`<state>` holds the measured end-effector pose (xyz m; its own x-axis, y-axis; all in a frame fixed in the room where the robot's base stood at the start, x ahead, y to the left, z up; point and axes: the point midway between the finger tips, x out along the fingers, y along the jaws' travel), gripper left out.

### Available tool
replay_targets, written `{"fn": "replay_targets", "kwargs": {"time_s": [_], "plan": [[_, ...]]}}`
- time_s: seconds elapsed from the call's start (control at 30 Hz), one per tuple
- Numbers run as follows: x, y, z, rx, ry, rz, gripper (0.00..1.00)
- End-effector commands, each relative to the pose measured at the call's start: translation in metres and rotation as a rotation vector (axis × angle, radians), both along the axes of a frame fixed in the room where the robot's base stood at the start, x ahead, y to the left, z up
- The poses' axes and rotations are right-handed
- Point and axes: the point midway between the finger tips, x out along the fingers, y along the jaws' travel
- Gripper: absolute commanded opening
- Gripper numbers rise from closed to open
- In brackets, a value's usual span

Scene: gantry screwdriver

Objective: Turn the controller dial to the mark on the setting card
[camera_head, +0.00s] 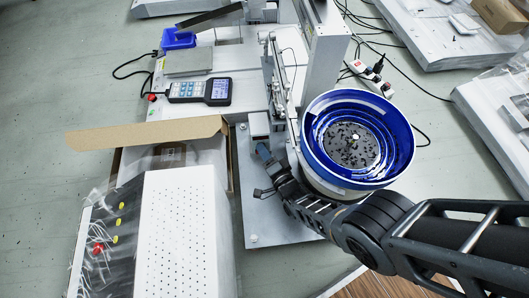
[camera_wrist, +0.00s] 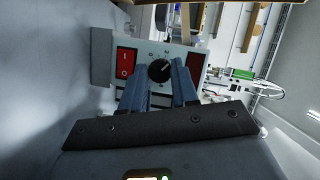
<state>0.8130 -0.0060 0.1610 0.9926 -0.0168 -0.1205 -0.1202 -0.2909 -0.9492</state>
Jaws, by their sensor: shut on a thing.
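The controller (camera_wrist: 190,54) is a pale grey box, seen face-on in the wrist view. Its black round dial (camera_wrist: 159,71) carries a light pointer line that seems to point up and to the right, with small marks around it. In the head view the controller (camera_head: 259,124) is a small box at the end of my arm. My gripper (camera_wrist: 159,66) has one blue-grey finger on each side of the dial and is shut on it. In the head view my gripper (camera_head: 264,153) is at the controller's front, hiding the dial. I cannot make out the setting card.
A red rocker switch (camera_wrist: 125,62) is left of the dial. A blue bowl feeder (camera_head: 313,150) stands close right of my arm. An open cardboard box (camera_head: 150,133) and a white perforated cabinet (camera_head: 182,225) stand left. A handheld meter (camera_head: 200,90) lies behind.

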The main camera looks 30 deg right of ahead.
Motion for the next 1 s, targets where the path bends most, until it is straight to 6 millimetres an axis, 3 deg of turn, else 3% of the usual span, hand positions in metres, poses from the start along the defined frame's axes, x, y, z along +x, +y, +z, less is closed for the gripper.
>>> {"fn": "replay_targets", "kwargs": {"time_s": [0.3,0.33,0.57,0.83,1.0], "plan": [[-0.001,-0.001,-0.001,0.001,0.001,-0.005,0.00],[-0.001,-0.001,-0.001,0.001,0.001,-0.005,0.31],[0.000,-0.001,0.000,0.001,0.000,-0.002,0.53],[-0.001,0.000,0.000,0.001,0.001,-0.001,0.55],[-0.019,-0.001,0.005,0.001,0.002,-0.003,0.55]]}}
